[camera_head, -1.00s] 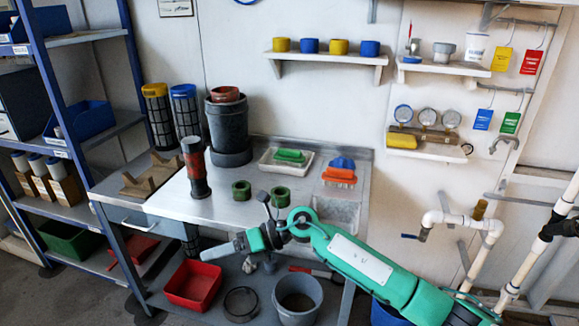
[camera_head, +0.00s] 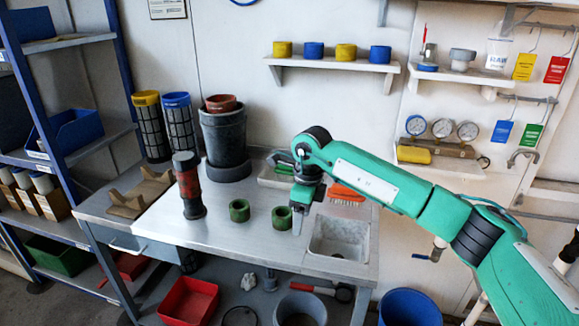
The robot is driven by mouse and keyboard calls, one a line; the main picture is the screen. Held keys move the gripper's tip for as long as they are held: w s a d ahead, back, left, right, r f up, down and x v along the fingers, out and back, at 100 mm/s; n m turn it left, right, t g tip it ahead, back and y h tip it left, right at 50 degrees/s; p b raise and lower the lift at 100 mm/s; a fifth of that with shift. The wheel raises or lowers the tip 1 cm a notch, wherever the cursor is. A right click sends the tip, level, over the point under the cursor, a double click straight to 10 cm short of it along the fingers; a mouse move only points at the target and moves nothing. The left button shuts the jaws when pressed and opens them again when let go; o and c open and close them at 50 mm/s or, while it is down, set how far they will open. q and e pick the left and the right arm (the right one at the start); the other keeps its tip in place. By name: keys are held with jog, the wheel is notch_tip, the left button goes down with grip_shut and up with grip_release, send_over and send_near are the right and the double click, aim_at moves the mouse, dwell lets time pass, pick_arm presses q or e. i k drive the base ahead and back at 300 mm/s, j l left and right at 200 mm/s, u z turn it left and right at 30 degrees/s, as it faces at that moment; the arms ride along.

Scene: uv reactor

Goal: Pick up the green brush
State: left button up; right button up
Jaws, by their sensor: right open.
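The green brush (camera_head: 284,168) lies in a shallow white tray (camera_head: 266,179) at the back of the metal table. It is partly hidden by my right arm and wrist. My right gripper (camera_head: 297,224) points down above the table, in front of the tray and the brush, beside a green ring. It is open and holds nothing that I can see. The left gripper is not in view.
An orange brush (camera_head: 346,194) lies right of my gripper, behind a sink-like basin (camera_head: 338,238). Green rings (camera_head: 239,210) and a red-black cylinder (camera_head: 188,187) stand to the left. A dark bucket (camera_head: 226,138) stands at the back. The table's front middle is clear.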

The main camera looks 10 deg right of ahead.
aim_at(282, 171)
jog(key=i, duration=1.1)
